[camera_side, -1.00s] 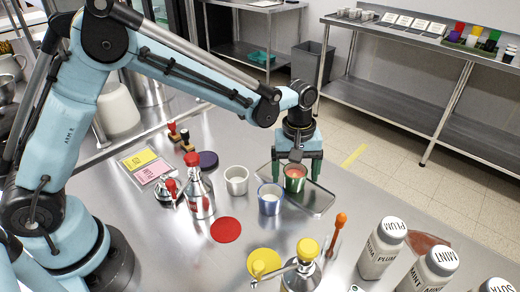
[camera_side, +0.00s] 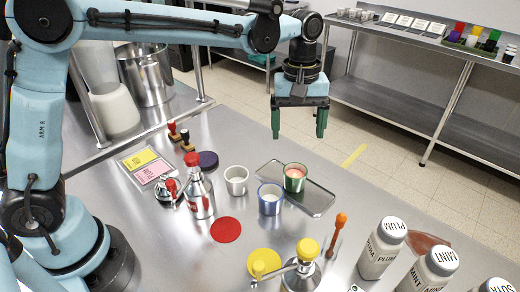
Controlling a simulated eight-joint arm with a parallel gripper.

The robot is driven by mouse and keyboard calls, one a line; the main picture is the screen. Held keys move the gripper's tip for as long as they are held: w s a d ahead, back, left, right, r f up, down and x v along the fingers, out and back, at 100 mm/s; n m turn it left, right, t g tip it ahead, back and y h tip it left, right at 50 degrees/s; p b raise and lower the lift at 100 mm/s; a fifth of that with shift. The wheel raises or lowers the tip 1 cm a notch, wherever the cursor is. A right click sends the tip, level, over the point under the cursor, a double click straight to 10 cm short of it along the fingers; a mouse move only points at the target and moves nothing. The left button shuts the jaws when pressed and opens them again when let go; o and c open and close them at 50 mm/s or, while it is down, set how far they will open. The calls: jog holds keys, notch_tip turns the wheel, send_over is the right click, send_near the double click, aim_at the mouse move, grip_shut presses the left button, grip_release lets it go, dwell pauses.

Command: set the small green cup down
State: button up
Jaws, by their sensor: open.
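The small green cup (camera_side: 294,178) stands upright on a grey metal tray (camera_side: 318,202), with something pink-orange inside it. My gripper (camera_side: 299,134) is above and a little behind the cup, clear of it. Its two green fingers are wide apart, with nothing between them.
A blue-rimmed cup (camera_side: 270,199) stands just left of the green cup, at the tray's edge. A white cup (camera_side: 236,180) stands farther left. Red (camera_side: 226,230) and yellow (camera_side: 264,262) discs lie on the counter. White labelled bottles (camera_side: 381,248) stand at the front right.

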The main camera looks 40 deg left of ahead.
jog(key=s+a+m+t, duration=0.7)
jog(key=s+a, duration=0.5)
jog(key=s, duration=0.3)
jog(key=shift+a+f+m, duration=0.2)
jog(key=shift+f+m, duration=0.1)
jog(key=shift+m, duration=0.6)
jog(key=shift+o, duration=1.4)
jog(key=shift+d+r, duration=0.1)
jog(key=shift+d, duration=0.05)
jog(key=w+d+r+m+g, duration=0.4)
jog(key=d+m, duration=0.3)
jog(key=d, duration=0.4)
jog(key=w+d+r+m+g, duration=0.1)
jog(key=w+d+r+m, duration=0.2)
jog(key=d+r+m, duration=0.5)
jog(key=s+d+f+m+g, duration=0.1)
jog(key=d+f+m+g, duration=0.15)
jog(key=d, duration=0.75)
jog(key=shift+m+t, duration=0.25)
jog(key=f, duration=0.9)
jog(key=shift+s+f, duration=0.2)
jog(key=shift+f, duration=0.05)
